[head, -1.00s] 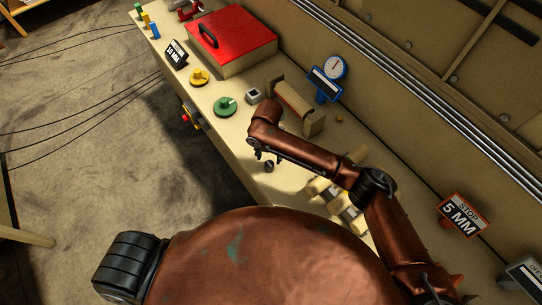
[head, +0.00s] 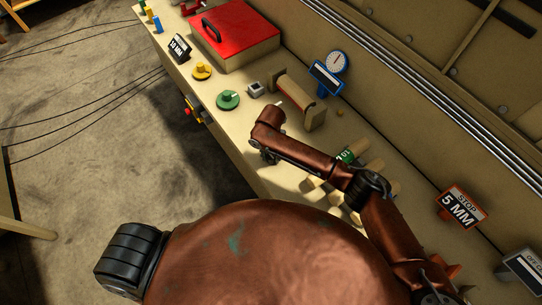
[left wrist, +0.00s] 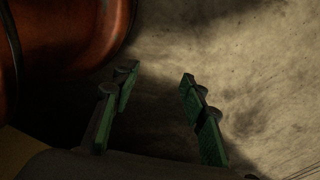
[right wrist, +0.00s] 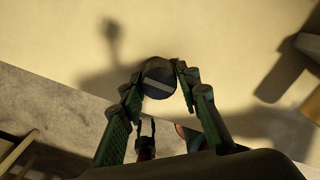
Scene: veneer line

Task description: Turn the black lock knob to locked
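The black lock knob (right wrist: 158,84), round with a pale line across its top, shows in the right wrist view. My right gripper (right wrist: 160,70) has one fingertip on each side of it, very close. I cannot tell whether both fingers press on it. In the head view my right gripper (head: 268,156) points down at the bench's front edge, and the knob is mostly hidden there. My left gripper (left wrist: 158,77) is open and empty above the floor. It does not show in the head view.
On the bench (head: 240,142) stand a green knob (head: 228,100), a yellow knob (head: 202,71), a red-lidded box (head: 236,40) and a roller stand (head: 298,100). A blue gauge (head: 327,78) is behind. Wooden pieces (head: 375,170) lie beside my right forearm. A STOP 5 MM sign (head: 463,211) stands right.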

